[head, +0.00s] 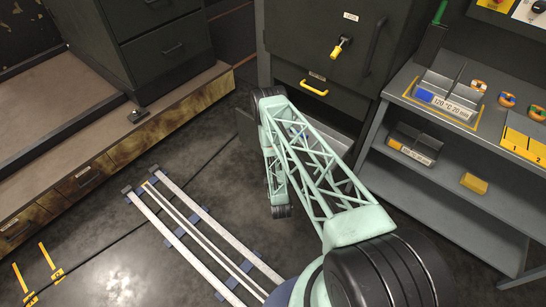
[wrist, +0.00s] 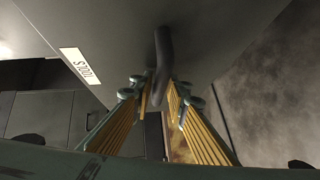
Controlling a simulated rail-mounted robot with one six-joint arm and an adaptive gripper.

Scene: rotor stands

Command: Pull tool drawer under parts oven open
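The parts oven (head: 300,32) stands at the top middle of the head view. In the wrist view the tool drawer front (wrist: 110,25) carries a white label reading TOOLS (wrist: 80,65). Its dark bar handle (wrist: 163,50) runs between the yellow-padded fingers of my gripper (wrist: 158,98), which look closed on it.
A grey shelf bench (head: 450,140) with bins and small parts stands at right. A dark cabinet (head: 140,40) on a worn low bench (head: 150,125) stands at left. Floor rails (head: 195,235) lie left of my arm; the floor around them is mostly clear.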

